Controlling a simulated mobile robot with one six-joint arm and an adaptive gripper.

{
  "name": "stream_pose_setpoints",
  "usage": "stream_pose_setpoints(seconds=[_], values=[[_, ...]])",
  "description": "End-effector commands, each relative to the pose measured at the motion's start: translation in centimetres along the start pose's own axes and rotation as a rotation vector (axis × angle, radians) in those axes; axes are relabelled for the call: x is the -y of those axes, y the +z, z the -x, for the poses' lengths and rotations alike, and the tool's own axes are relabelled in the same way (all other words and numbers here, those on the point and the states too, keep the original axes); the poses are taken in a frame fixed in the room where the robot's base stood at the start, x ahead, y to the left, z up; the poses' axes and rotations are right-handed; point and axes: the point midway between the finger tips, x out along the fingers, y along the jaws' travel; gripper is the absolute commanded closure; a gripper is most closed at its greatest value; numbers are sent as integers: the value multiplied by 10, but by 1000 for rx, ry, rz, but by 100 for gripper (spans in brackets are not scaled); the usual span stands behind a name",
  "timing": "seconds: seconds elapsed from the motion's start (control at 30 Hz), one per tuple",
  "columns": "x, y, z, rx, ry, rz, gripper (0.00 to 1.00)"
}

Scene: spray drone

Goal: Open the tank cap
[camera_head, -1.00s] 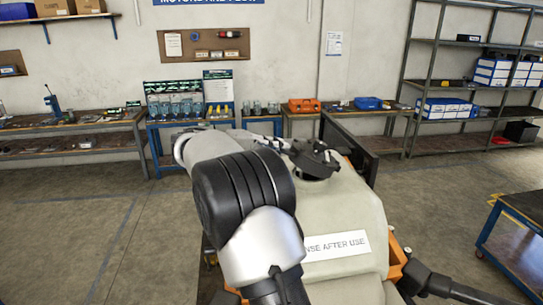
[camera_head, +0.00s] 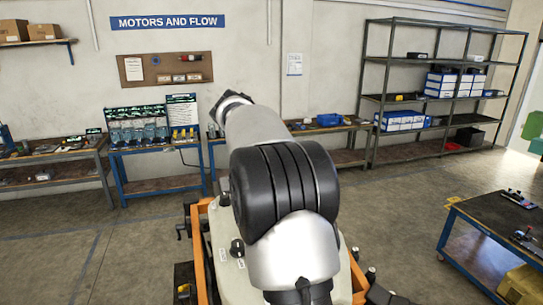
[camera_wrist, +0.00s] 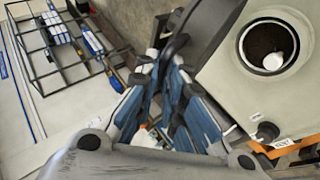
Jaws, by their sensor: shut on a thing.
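In the wrist view the pale tank (camera_wrist: 225,85) is at the right. Its round filler opening (camera_wrist: 268,46) is uncovered, with a dark inside and a small white thing in it. My gripper (camera_wrist: 172,52) is shut on the dark tank cap (camera_wrist: 208,32), which is beside the opening and clear of it in the picture. Part of the cap is hidden by the fingers. In the head view my arm covers most of the tank (camera_head: 226,262), and the gripper, cap and opening are hidden.
An orange frame (camera_head: 202,262) surrounds the tank. A blue-framed table (camera_head: 470,212) stands at the right, with small items on top. Benches (camera_head: 150,150) line the back wall, and a metal shelf rack (camera_head: 440,92) is at the back right. Floor is clear between.

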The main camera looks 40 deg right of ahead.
Motion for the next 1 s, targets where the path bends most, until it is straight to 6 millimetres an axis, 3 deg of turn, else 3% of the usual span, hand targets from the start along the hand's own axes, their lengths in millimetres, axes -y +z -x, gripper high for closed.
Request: stream_pose_setpoints(seconds=[0.3, 0.87, 0.9, 1.0], values=[[-26, 6, -15, -1, 5, 6, 100], [-30, 7, -18, -2, 6, 6, 100], [-30, 7, -18, -2, 6, 6, 90], [-30, 7, -18, -2, 5, 5, 84]])
